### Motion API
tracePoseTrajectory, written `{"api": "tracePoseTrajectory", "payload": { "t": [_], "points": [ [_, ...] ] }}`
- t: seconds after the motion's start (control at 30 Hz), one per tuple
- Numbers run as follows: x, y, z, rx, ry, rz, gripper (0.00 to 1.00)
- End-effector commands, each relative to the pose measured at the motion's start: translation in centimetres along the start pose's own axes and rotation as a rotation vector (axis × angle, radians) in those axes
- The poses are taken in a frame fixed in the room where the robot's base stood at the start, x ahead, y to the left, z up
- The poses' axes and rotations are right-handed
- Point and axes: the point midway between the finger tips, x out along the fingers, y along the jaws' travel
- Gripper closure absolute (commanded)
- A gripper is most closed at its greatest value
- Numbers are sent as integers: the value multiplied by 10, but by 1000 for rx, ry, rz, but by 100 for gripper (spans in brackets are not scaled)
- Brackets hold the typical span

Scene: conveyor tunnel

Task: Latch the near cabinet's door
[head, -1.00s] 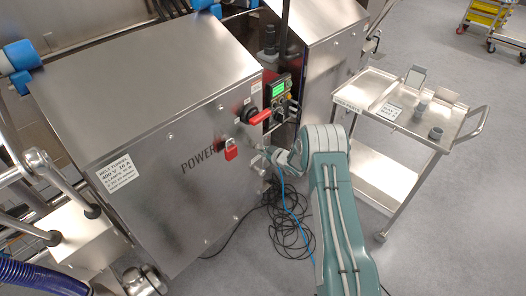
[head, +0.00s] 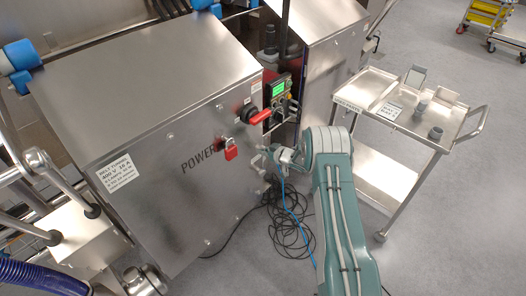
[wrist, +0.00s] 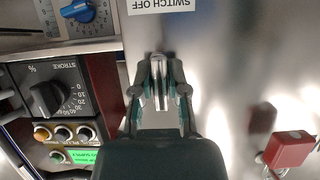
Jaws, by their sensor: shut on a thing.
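The near cabinet (head: 150,80) is a large steel box with a sloped top at the left of the head view. Its door (head: 190,215) bears the word POWER, a red padlock (head: 231,151) and a red switch handle (head: 260,118). My gripper (head: 272,152) is at the door's right edge. In the wrist view my gripper (wrist: 160,95) is shut on a small upright metal piece, seemingly the door's latch or handle (wrist: 159,68). The fingers partly hide it. The padlock (wrist: 290,148) shows at lower right. I cannot tell whether the door is fully flush.
A control panel (wrist: 55,100) with a black knob and buttons lies left of the gripper in the wrist view. A second steel cabinet (head: 325,50) stands behind. A steel trolley (head: 350,103) is at the right. Black and blue cables (head: 290,225) lie on the floor below.

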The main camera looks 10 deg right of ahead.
Motion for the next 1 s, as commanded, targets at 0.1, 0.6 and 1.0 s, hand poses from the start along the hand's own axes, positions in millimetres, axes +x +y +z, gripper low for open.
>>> {"api": "tracePoseTrajectory", "payload": {
  "t": [0.1,0.6,1.0],
  "points": [
    [0,-1,5,4,-9,0,68],
    [-6,0,0,0,-1,2,47],
    [-81,1,1,2,-3,4,47]
  ]
}}
